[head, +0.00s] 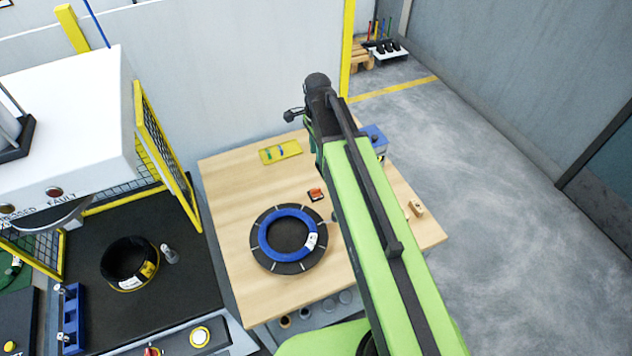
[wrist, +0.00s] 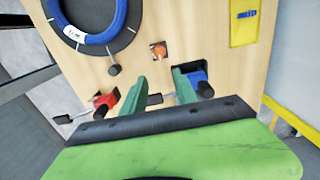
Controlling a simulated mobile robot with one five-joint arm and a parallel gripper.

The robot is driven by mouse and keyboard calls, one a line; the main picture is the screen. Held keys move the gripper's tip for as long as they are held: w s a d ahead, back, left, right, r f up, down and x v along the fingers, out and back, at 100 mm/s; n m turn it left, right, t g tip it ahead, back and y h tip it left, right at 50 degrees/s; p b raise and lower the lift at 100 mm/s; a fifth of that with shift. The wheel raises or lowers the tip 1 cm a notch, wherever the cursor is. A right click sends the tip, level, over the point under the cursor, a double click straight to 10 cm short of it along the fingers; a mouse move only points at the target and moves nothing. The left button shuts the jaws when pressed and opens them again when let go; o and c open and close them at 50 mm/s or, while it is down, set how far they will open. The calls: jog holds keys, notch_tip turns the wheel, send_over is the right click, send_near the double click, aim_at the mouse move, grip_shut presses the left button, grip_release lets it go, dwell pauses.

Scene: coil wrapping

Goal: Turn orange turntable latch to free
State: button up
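The orange latch (head: 316,194) sits on a small dark base on the wooden table, just beyond the turntable's rim. In the wrist view the latch (wrist: 158,50) lies ahead of my fingertips, roughly in line with the gap between them. The black turntable (head: 262,250) carries a blue coil ring (head: 266,236) with a white label. My gripper (wrist: 158,76) has two green fingers spread apart with nothing between them. It is apart from the latch. In the head view my arm hides most of the gripper.
A yellow plate (head: 268,155) with small green and blue pieces lies at the table's back. In the wrist view a red piece (wrist: 105,101) and a black knob (wrist: 115,70) stand near the left finger.

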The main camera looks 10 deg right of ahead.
aim_at(316, 188)
jog(key=f+b, duration=1.1)
jog(key=f, duration=0.1)
jog(key=f+b, duration=0.5)
jog(key=b, duration=0.1)
jog(key=shift+a+f+b, duration=0.25)
jog(key=shift+f+b, duration=0.1)
jog(key=shift+f, duration=0.05)
jog(key=shift+r, duration=0.1)
jog(key=shift+c, duration=0.2)
grip_shut()
